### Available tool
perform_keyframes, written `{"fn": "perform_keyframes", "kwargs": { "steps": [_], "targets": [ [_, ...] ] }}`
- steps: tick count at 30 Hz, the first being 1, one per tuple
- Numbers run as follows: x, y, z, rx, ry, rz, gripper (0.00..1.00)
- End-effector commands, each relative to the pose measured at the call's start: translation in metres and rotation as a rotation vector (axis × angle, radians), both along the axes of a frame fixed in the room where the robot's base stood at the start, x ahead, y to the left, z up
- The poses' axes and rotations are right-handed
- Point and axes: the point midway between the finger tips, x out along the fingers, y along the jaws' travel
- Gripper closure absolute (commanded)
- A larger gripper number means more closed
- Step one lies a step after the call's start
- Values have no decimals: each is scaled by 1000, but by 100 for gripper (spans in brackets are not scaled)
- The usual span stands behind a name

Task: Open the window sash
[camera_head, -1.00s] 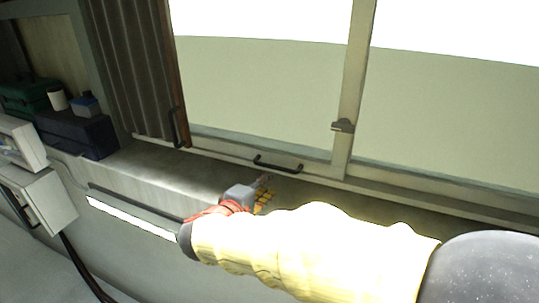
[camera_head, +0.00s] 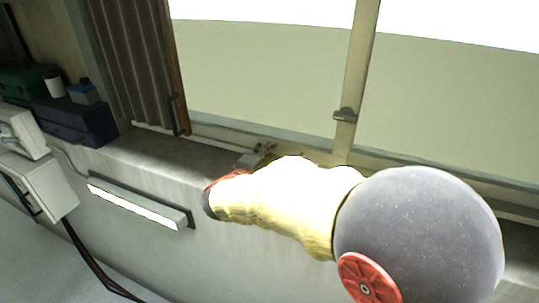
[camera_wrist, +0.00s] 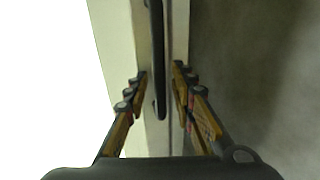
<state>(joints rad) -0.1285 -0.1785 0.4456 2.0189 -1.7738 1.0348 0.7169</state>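The window sash (camera_head: 265,80) is a large pale pane in a light frame. In the head view my gripper (camera_head: 265,149) is at its bottom rail, and the sash's handle cannot be made out there behind my gripper and arm. In the wrist view the black bar handle (camera_wrist: 158,60) runs along the pale rail between my fingers. My gripper (camera_wrist: 159,76) is open, with one finger on each side of the handle and a gap to it on both sides. A small latch (camera_head: 345,115) sits on the upright where the panes meet.
A brown folded shutter or curtain (camera_head: 128,60) with a dark handle (camera_head: 178,115) stands left of the pane. The sill (camera_head: 160,153) is clear there. A lit lamp bar (camera_head: 140,205) is on the wall below. Dark boxes (camera_head: 75,122) stand at the far left.

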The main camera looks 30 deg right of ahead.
Motion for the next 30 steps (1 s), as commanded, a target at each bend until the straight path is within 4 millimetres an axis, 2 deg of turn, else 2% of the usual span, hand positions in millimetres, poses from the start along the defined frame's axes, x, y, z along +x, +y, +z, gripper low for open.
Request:
{"fn": "perform_keyframes", "kwargs": {
  "steps": [5, 18, 30],
  "targets": [
    [0, 0, 0, 0, 0, 0, 76],
    [0, 0, 0, 0, 0, 0, 100],
    [0, 0, 0, 0, 0, 0, 100]
  ]
}}
